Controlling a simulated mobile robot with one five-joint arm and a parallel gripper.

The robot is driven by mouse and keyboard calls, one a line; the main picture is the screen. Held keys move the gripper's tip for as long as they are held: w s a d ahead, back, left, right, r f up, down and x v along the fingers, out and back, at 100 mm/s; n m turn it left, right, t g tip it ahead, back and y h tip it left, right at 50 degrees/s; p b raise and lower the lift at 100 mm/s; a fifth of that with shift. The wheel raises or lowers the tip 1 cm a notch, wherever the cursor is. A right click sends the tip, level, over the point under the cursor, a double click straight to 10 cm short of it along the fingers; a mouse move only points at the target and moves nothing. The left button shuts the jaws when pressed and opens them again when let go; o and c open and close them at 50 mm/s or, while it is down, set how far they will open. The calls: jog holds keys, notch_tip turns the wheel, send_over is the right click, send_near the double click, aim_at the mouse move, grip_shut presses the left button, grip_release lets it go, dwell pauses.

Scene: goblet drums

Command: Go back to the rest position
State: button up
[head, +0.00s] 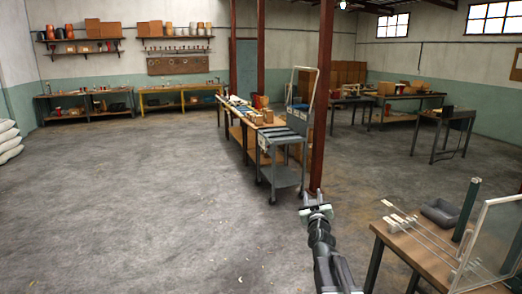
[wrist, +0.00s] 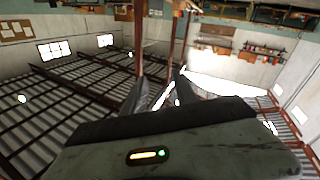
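My gripper (head: 315,196) is at the end of my arm, low in the middle-right of the head view, raised in front of the floor and the foot of a red post. In the wrist view my gripper (wrist: 163,88) shows two dark fingers standing apart, with background between them. It is open, and nothing is seen between the fingers. The wrist view is tilted, with the roof filling much of it.
A grey cart (head: 285,172) and a red post (head: 322,100) stand ahead. White sacks (head: 8,140) lie at far left. Open floor (head: 140,200) spreads left.

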jog(key=s+a+f+n+g+y, duration=0.1)
jog(key=s+a+f+g+y, duration=0.15)
jog(key=s+f+g, duration=0.5)
jog(key=s+a+f+n+g+y, duration=0.15)
jog(key=s+a+f, duration=0.3)
jog(key=f, duration=0.55)
jog(key=s+d+f+m+g+h, duration=0.1)
jog(key=s+d+f+m+g, duration=0.1)
jog(key=s+g, duration=0.3)
jog(key=s+d+f+m+g+h, duration=0.1)
jog(key=s+d+f+m+g, duration=0.1)
jog(key=s, duration=1.2)
notch_tip(320, 180, down, 4)
jog(key=m+g, duration=0.1)
jog(key=g, duration=0.1)
jog(key=shift+s+d+r+g+h, duration=0.2)
jog(key=shift+s+d+g+h, duration=0.1)
jog(key=shift+g, duration=0.1)
jog(key=shift+w+a, duration=0.1)
